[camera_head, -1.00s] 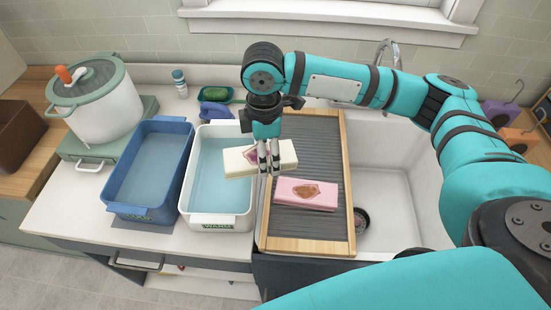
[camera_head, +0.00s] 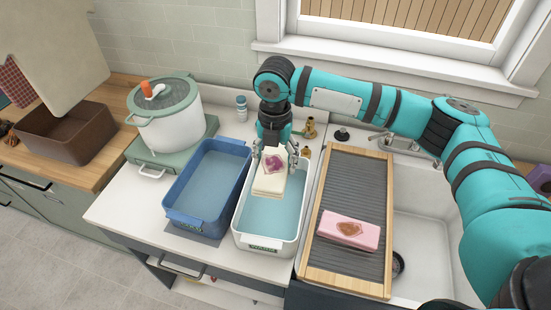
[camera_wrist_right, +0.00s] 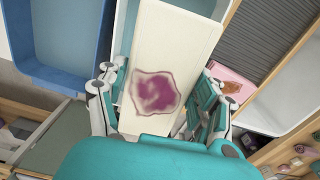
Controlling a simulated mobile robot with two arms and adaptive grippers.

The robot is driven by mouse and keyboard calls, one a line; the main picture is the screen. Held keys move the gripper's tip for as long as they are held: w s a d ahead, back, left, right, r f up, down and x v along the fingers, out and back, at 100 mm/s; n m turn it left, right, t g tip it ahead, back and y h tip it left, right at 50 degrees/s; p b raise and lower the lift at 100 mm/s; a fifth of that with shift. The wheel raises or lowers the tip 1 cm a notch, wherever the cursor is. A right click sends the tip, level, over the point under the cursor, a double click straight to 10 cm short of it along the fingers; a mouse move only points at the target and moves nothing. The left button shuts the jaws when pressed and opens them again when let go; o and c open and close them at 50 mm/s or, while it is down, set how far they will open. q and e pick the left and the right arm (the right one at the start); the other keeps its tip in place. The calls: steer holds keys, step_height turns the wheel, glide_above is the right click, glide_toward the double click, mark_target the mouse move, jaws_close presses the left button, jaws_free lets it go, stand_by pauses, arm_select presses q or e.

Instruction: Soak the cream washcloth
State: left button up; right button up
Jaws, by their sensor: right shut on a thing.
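The cream washcloth (camera_head: 268,184) has a purple stain ringed in brown. In the right wrist view the cloth (camera_wrist_right: 172,45) lies lengthwise between the fingers (camera_wrist_right: 157,88), stain up. I cannot tell whether its underside touches the water. My left gripper is not in view.
A blue basin (camera_head: 192,222) with water stands left of the white one. A pink cloth with a brown stain (camera_head: 348,230) lies on the ribbed drainboard (camera_head: 345,284) at the right, beside the sink (camera_head: 425,240). A lidded pot (camera_head: 168,130) stands at the back left.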

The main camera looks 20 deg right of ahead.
step_height(320, 180, down, 11)
steer(key=b, duration=0.5)
steer(key=shift+r, duration=0.15)
steer(key=o, duration=1.2)
steer(key=shift+o, duration=0.2)
step_height(320, 180, up, 8)
steer(key=p, duration=0.8)
steer(key=shift+r, duration=0.1)
